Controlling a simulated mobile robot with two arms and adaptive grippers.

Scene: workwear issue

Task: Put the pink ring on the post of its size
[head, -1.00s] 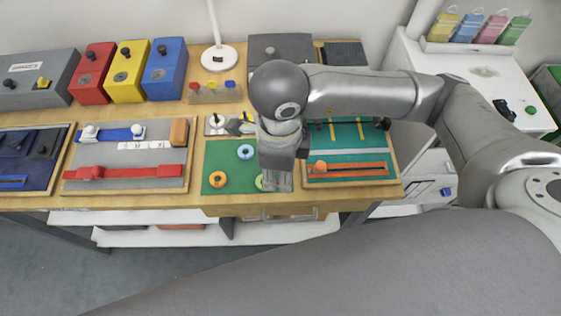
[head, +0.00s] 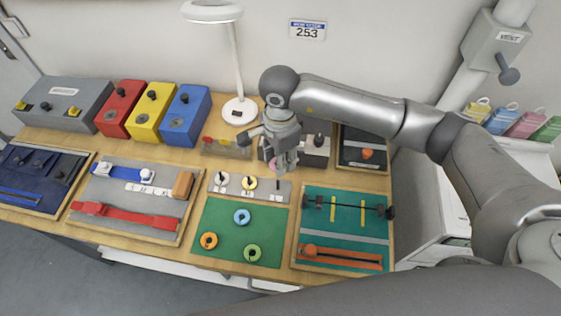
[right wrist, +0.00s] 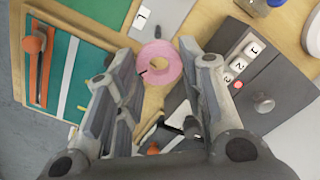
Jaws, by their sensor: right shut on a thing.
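My right gripper (head: 284,163) is shut on the pink ring (right wrist: 158,63), which sits between its fingertips in the right wrist view. In the head view only a sliver of pink shows under the gripper, above and behind the right end of the grey post strip (head: 235,195). In the right wrist view the bare post (right wrist: 157,32) stands beyond the ring, beside a label marked L (right wrist: 143,18). My left gripper is out of view.
A green mat (head: 220,220) in front of the strip bears blue (head: 242,216), orange (head: 208,240) and green (head: 252,252) rings. A teal board (head: 340,228) lies to the right, a grey board (head: 130,212) to the left. A lamp (head: 239,110) and grey box (head: 312,145) stand behind.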

